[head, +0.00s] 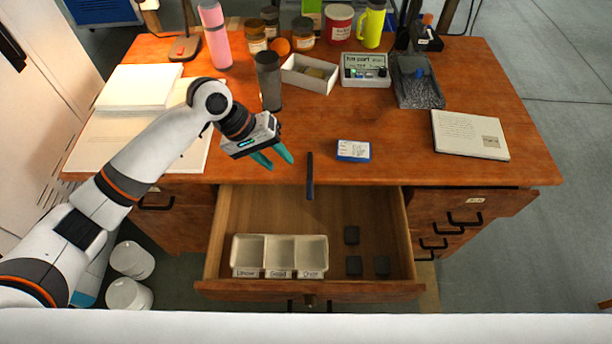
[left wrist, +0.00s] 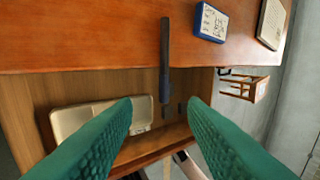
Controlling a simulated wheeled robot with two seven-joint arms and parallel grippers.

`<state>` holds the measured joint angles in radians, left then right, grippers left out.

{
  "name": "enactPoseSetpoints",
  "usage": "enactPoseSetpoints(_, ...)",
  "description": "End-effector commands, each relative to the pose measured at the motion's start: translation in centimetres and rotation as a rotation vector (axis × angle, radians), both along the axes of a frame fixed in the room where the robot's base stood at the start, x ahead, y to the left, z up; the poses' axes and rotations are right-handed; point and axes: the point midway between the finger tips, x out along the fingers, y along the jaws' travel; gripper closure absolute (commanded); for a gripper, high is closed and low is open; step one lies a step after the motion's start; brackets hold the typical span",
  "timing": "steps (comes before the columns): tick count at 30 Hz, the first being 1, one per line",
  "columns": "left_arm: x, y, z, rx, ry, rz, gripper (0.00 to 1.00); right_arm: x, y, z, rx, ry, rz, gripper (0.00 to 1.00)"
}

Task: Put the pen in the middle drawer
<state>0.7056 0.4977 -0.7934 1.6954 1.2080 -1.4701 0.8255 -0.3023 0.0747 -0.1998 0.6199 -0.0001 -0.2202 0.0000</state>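The pen (head: 310,175) is a dark, slim stick. It lies on the wooden desk near its front edge and its near end juts out past the edge above the open drawer; it also shows in the left wrist view (left wrist: 164,60). The middle drawer (head: 225,220) is pulled open under the desk top. My left gripper (head: 274,161) is open and empty, a little left of the pen above the desk's front edge. In the left wrist view its green fingers (left wrist: 161,103) are apart, with the pen's near end beyond them. My right gripper is not in view.
A blue-and-white box (head: 353,151) lies right of the pen. A dark grey cup (head: 269,85) stands behind my gripper. The desk's front right is clear.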

Motion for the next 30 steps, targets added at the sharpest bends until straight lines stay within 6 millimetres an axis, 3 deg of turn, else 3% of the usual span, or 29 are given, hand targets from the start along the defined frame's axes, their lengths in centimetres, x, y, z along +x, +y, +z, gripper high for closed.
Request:
enactPoseSetpoints(6,-0.1,-2.1,-3.4,0.001,0.001,-0.004,0.61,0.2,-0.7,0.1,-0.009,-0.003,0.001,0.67)
enactPoseSetpoints(14,0.0,-3.2,-5.2,0.002,-0.002,-0.006,0.61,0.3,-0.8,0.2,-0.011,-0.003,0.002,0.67)
enactPoseSetpoints(22,0.1,-5.6,-8.3,0.002,-0.002,-0.005,0.61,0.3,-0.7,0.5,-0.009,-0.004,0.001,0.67)
enactPoseSetpoints(30,0.1,-5.9,-9.0,0.003,-0.004,-0.005,0.61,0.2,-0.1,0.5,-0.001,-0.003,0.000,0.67)
